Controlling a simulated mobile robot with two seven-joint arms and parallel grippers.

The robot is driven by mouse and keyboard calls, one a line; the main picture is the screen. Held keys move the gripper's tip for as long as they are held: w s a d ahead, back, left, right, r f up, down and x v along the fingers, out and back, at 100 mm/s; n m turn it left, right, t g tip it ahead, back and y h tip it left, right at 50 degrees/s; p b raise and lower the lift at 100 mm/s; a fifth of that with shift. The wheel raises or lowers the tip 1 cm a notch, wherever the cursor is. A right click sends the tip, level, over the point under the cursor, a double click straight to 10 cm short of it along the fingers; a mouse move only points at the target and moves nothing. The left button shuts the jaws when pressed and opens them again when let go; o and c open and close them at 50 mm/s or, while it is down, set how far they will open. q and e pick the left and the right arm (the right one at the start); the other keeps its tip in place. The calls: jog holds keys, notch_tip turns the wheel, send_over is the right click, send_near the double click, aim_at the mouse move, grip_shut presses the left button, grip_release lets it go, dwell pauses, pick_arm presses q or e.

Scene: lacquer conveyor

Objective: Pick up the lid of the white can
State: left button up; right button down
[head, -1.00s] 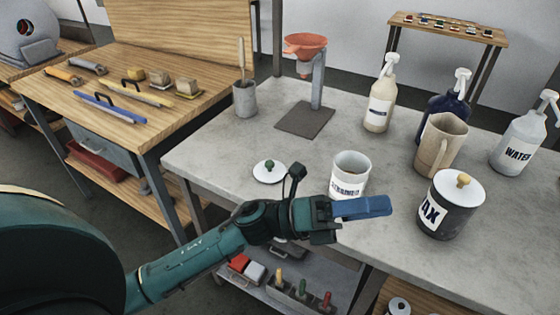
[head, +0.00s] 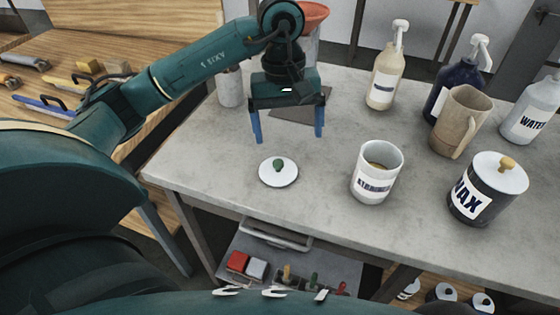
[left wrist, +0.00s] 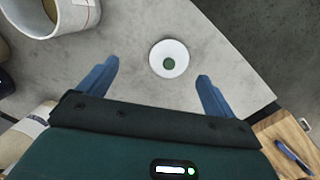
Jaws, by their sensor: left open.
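The white lid (head: 278,173) with a green knob lies flat on the grey table, left of the open white can (head: 378,172) in the head view. The can is upright, has a dark label and holds something brownish. My left gripper (head: 288,140) is open and empty, with blue fingers pointing down above the table, behind the lid in the head view. In the left wrist view the lid (left wrist: 169,58) shows ahead, between the lines of the two spread fingertips (left wrist: 158,70), touching neither. The can (left wrist: 50,12) shows at the top left there. My right gripper is not in view.
A black WAX can (head: 488,190) with its own lid stands at the right. An orange funnel (head: 313,18) on a stand is behind my left arm. The table around the lid is clear.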

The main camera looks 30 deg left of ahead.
pick_arm(q)
jog(key=w+a+r+y, duration=0.1)
jog(key=a, duration=0.2)
send_over(278, 162)
jog(key=f, duration=0.7)
jog(key=shift+w+f, duration=0.15)
jog(key=shift+w, duration=0.05)
jog(key=f+p, duration=0.1)
jog(key=f, duration=0.4)
jog(key=shift+s+f+p, duration=0.2)
jog(key=shift+f+p, duration=0.1)
jog(key=shift+p, duration=0.05)
jog(key=c, duration=0.7)
